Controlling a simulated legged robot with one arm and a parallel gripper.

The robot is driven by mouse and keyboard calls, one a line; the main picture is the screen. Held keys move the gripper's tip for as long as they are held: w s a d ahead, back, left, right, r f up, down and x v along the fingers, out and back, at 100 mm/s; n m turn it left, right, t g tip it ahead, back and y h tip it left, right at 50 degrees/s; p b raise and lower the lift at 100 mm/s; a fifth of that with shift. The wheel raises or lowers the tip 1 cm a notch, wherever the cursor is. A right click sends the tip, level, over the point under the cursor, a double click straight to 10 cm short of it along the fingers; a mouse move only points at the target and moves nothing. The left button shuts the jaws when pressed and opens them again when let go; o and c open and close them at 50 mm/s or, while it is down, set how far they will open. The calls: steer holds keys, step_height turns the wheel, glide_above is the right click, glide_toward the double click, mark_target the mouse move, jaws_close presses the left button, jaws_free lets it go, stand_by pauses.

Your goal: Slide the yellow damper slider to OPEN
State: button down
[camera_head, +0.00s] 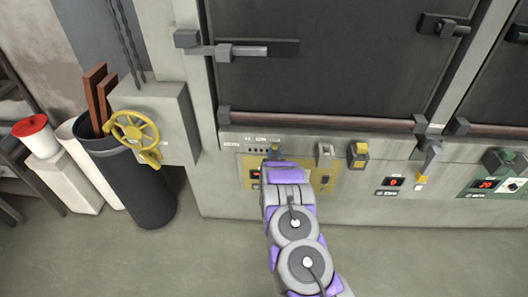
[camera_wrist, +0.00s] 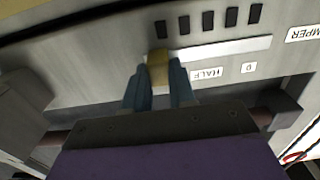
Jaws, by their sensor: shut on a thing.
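The yellow damper slider (camera_wrist: 159,71) shows in the wrist view between the two blue-grey fingers of my gripper (camera_wrist: 161,84), which is shut on it. The slider stands at the left end of the visible pale slot (camera_wrist: 222,47) there. Upside-down labels lie beside the slot: a HALF label (camera_wrist: 206,75) just right of the fingers, a partly legible label (camera_wrist: 249,68) further right, and a label ending in MPER (camera_wrist: 304,34). In the head view my gripper (camera_head: 275,152) reaches the sill below the large dark door, and my arm hides most of the slider.
Right of my gripper are a grey lever (camera_head: 325,154), a yellow-topped lever (camera_head: 359,154) and a hanging yellow-tipped handle (camera_head: 427,163). A yellow control panel (camera_head: 249,170) lies partly behind my arm. A yellow valve wheel (camera_head: 135,132) and dark bin (camera_head: 137,185) stand left. The front floor is clear.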

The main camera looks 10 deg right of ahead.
steer(key=shift+f, duration=0.1)
steer(key=c, duration=1.4)
jaws_free()
steer(key=shift+d, duration=0.1)
steer(key=o, duration=0.5)
steer(key=shift+d, duration=0.2)
steer(key=shift+s+a, duration=0.1)
steer(key=shift+s+a, duration=0.25)
steer(key=shift+s, duration=0.1)
steer(key=p+v, duration=0.1)
steer(key=v, duration=1.5)
steer(key=shift+s+d, duration=0.1)
steer(key=shift+s, duration=0.15)
steer(key=shift+w, duration=0.1)
